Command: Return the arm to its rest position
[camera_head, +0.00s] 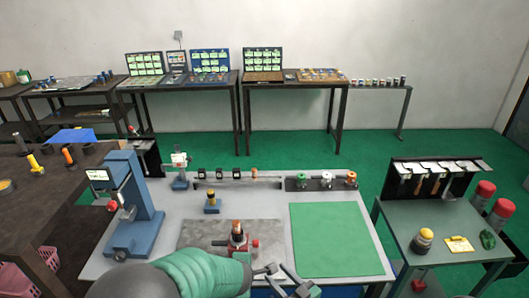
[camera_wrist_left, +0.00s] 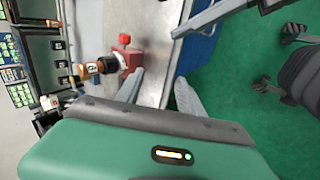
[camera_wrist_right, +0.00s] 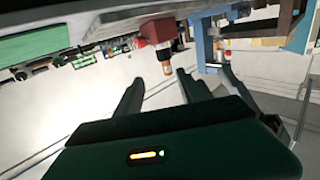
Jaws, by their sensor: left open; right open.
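The indexing chuck (camera_head: 238,240), with a red body and an orange-topped dark part upright in it, stands on the grey mat at the table's front. It also shows in the left wrist view (camera_wrist_left: 131,61) and the right wrist view (camera_wrist_right: 158,31). My left arm comes in low from the left in the head view. My left gripper (camera_wrist_left: 160,76) is open, with nothing between its fingers, close in front of the chuck but apart from it. My right gripper (camera_wrist_right: 160,76) is open and empty, also apart from the chuck. In the head view both grippers sit close together at the bottom edge.
A blue press (camera_head: 133,215) stands at the table's left. A green mat (camera_head: 335,240) lies bare at the right. A rail with small coloured fixtures (camera_head: 322,183) runs along the back. A side table (camera_head: 440,215) at right holds a yellow-topped jar (camera_head: 424,240) and a tool rack.

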